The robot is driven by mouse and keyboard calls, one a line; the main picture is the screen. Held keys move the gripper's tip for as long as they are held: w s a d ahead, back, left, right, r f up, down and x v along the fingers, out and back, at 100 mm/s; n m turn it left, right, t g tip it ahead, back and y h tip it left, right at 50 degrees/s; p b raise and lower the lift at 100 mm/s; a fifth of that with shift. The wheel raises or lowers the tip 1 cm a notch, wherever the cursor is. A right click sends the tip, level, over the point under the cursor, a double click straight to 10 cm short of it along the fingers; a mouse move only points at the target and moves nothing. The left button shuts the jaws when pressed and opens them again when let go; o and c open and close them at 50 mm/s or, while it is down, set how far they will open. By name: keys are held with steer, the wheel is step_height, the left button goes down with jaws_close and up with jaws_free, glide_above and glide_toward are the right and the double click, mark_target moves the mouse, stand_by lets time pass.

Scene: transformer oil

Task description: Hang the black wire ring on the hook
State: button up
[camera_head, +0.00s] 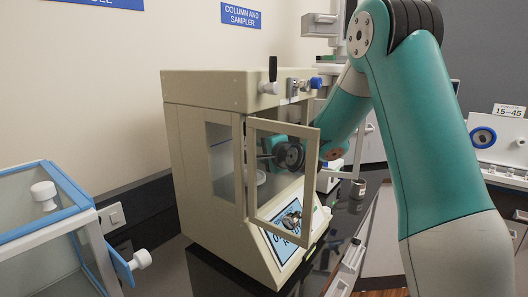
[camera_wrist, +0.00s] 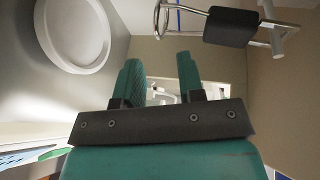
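In the wrist view, the two teal fingers of my gripper (camera_wrist: 160,68) stand apart with a clear gap. I see nothing held between the tips. A small pale bar shows behind the gap, too small to make out. Above right of the fingers is a black block on a silver metal frame (camera_wrist: 283,24) with a bent loop; I cannot tell whether this is the hook. In the head view, the dark end of my arm is at the cabinet's front opening, and the fingers cannot be made out. I cannot identify the black wire ring in either view.
A beige cabinet (camera_head: 205,88) has its framed door (camera_head: 256,165) swung open towards the front. A round white dish (camera_wrist: 75,30) lies near my gripper. A blue-edged clear box (camera_head: 50,222) stands at the left. A small jar (camera_head: 358,189) is on the dark counter behind.

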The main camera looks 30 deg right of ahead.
steer(key=s+d+r+b, duration=0.2)
steer(key=s+d+b, duration=0.1)
steer(key=s, duration=0.6)
steer(key=shift+d, duration=0.15)
steer(key=shift+f+b, duration=0.1)
steer(key=shift+b, duration=0.35)
